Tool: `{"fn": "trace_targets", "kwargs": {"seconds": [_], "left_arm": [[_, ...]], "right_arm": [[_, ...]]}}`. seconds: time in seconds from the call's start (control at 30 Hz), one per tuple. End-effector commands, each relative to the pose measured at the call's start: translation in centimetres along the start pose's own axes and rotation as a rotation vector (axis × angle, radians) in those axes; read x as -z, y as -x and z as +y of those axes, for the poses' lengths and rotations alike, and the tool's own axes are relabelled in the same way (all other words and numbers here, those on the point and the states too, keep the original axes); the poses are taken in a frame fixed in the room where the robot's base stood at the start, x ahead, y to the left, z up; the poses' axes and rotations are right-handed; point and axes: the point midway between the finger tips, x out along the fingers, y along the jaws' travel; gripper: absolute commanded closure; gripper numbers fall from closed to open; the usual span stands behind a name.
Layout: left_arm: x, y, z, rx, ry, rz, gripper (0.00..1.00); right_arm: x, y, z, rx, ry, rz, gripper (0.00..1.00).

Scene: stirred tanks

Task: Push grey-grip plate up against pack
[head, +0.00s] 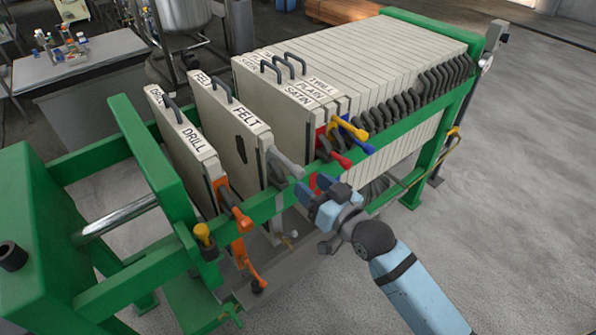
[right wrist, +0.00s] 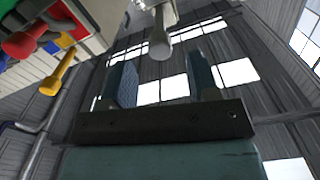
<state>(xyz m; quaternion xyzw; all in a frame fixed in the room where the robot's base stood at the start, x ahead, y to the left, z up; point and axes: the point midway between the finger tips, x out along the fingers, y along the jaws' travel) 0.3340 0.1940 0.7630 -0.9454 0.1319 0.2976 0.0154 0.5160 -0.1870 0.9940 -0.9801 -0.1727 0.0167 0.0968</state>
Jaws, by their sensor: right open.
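The grey-grip plate (head: 232,135) is a cream plate labelled FELT that hangs upright in the green press frame. Its grey grip (head: 287,163) sticks out over the near rail, and it also shows in the right wrist view (right wrist: 160,42). The pack (head: 345,65) of cream plates stands to its right, with a visible gap between them. My right gripper (head: 318,192) is open, just below and right of the grey grip. In the right wrist view the grip appears between and above the two fingers (right wrist: 163,80), not clasped. My left gripper is not in view.
Left of the grey-grip plate hangs a DRILL plate (head: 185,135) with an orange grip (head: 240,218). Yellow (head: 352,128), blue and red grips jut from the pack's near plates, close to my right gripper. The green rail (head: 270,205) runs alongside. Open floor lies right.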

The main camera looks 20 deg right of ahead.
Motion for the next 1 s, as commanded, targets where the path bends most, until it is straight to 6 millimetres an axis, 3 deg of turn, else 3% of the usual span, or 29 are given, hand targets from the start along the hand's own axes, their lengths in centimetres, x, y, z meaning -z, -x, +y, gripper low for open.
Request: {"fn": "trace_targets", "kwargs": {"seconds": [0.1,0.3,0.67,0.7,0.93,1.0], "left_arm": [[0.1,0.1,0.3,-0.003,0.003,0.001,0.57],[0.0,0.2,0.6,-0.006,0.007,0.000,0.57],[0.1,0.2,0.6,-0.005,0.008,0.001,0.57],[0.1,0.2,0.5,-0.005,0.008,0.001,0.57],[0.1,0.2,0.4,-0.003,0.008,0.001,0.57],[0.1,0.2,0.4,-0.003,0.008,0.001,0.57]], "right_arm": [[0.1,-2.4,0.0,0.000,-0.001,0.002,0.45],[0.0,-4.7,0.0,-0.001,0.000,0.000,0.45],[0.0,-5.3,0.0,-0.001,0.000,-0.001,0.45],[0.0,-5.3,0.0,-0.001,0.000,-0.001,0.47],[0.0,-5.3,0.0,-0.001,0.000,-0.001,1.00],[0.0,-5.3,0.0,-0.001,0.000,-0.001,1.00]]}}
